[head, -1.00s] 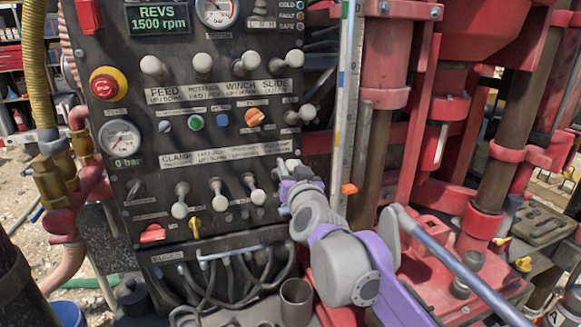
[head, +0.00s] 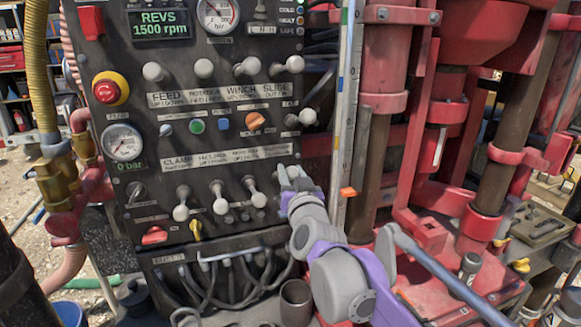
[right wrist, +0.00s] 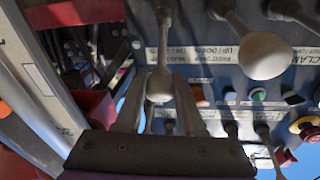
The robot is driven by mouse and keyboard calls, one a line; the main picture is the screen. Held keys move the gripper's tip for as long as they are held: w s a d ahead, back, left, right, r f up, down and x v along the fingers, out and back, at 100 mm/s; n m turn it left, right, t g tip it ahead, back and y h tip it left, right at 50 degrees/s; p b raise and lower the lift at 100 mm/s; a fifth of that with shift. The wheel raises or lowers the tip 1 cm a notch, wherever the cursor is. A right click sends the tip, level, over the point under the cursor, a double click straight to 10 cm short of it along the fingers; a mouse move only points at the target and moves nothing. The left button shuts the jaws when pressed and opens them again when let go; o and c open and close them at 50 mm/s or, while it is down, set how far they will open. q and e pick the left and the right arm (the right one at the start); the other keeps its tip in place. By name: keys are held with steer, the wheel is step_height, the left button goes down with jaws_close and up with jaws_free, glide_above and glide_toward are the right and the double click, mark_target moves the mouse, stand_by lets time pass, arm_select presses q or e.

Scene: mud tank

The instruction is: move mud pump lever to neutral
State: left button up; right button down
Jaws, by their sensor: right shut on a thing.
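The mud pump lever is the rightmost of the lower row on the black control panel (head: 140,250). Its pale knob (head: 294,171) is mostly covered by my right gripper (head: 292,178) in the head view. In the right wrist view the lever's knob (right wrist: 160,85) shows between the two fingers of my right gripper (right wrist: 160,105). The gripper is shut on it, reaching in from the lower right. The label above the lever is too small to read surely. My left gripper is not in view.
Neighbouring lower-row levers (head: 259,199) stand close on the left. An upper lever (head: 308,116) sits above the gripper. A pale upright rail (head: 346,110) with an orange marker (head: 348,192) and red machinery (head: 385,50) are at right. A cup (head: 296,298) stands below.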

steer(key=shift+s+t+p, duration=0.1)
steer(key=shift+t+p, duration=0.2)
steer(key=shift+s+d+f+t, duration=0.1)
steer(key=shift+f+t, duration=0.2)
steer(key=shift+f, duration=0.15)
arm_select(q)
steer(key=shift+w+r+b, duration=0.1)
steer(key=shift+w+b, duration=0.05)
steer(key=shift+b, duration=0.35)
arm_select(e)
steer(key=f+t, duration=0.1)
steer(key=s+f+t, duration=0.1)
steer(key=f, duration=0.1)
steer(key=shift+s+d+f+m+y, duration=0.15)
steer(key=shift+f+m+y, duration=0.05)
steer(key=shift+m+y, duration=0.1)
steer(key=c, duration=0.5)
jaws_free()
steer(key=shift+s, duration=0.1)
